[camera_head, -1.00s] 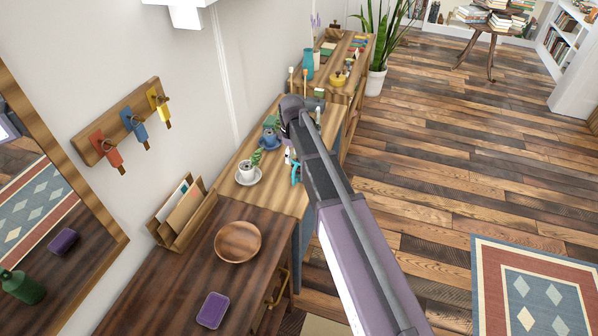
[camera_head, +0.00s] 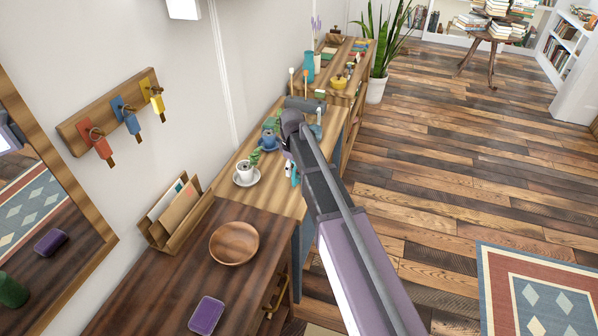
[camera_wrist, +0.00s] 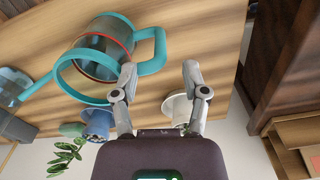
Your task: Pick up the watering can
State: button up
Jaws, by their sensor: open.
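The teal watering can (camera_wrist: 97,50), with a red band, stands on the light wooden top in the wrist view. Its teal handle (camera_wrist: 158,50) sticks out toward my gripper (camera_wrist: 160,72), which is open and empty. The handle lies just beyond the fingertips, with the left fingertip close to its lower end; I cannot tell if they touch. In the head view, a small teal part (camera_head: 293,174), probably the can, shows beside my arm; the rest is hidden.

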aim_at(294, 188)
jog(key=shift+f, duration=0.15)
jog(key=shift+f+b, duration=2.45)
jog(key=shift+b, duration=0.15)
grip_shut()
